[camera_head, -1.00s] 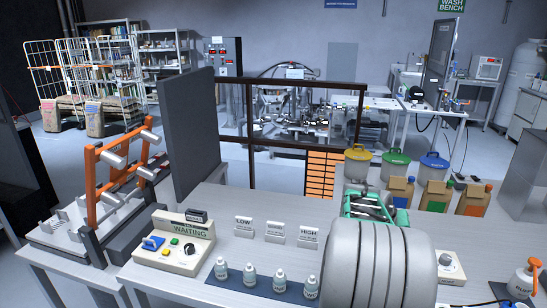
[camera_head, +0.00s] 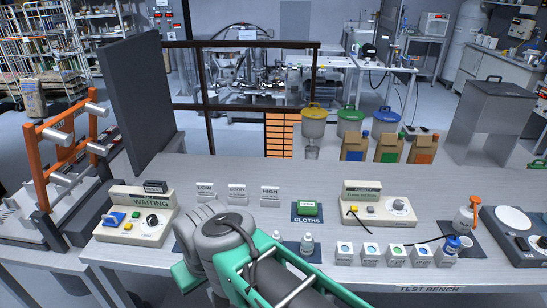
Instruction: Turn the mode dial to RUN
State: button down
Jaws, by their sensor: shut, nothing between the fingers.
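On the left of the bench a beige control box (camera_head: 135,229) carries a sign reading WAITING (camera_head: 149,202). It has a blue switch (camera_head: 113,218), small yellow and green buttons, and a black round dial (camera_head: 152,220) at its right. The dial's marks are too small to read. A second beige box (camera_head: 378,204) to the right has a pale knob (camera_head: 398,206). I cannot read which dial is labelled mode. My grey and green arm reaches in from the bottom, its grey joint just right of the WAITING box. My fingertips do not show.
White cards (camera_head: 237,193) and a green-topped cloths pack (camera_head: 306,209) stand behind my arm. A small bottle (camera_head: 307,243) stands beside it; others may be hidden. Several sample boxes (camera_head: 371,252) line the front right. A dark panel (camera_head: 143,95) rises behind the WAITING box.

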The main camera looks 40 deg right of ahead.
aim_at(398, 204)
jog(key=z, duration=1.4)
jog(key=k, duration=0.75)
jog(key=z, duration=0.45)
jog(key=i, duration=1)
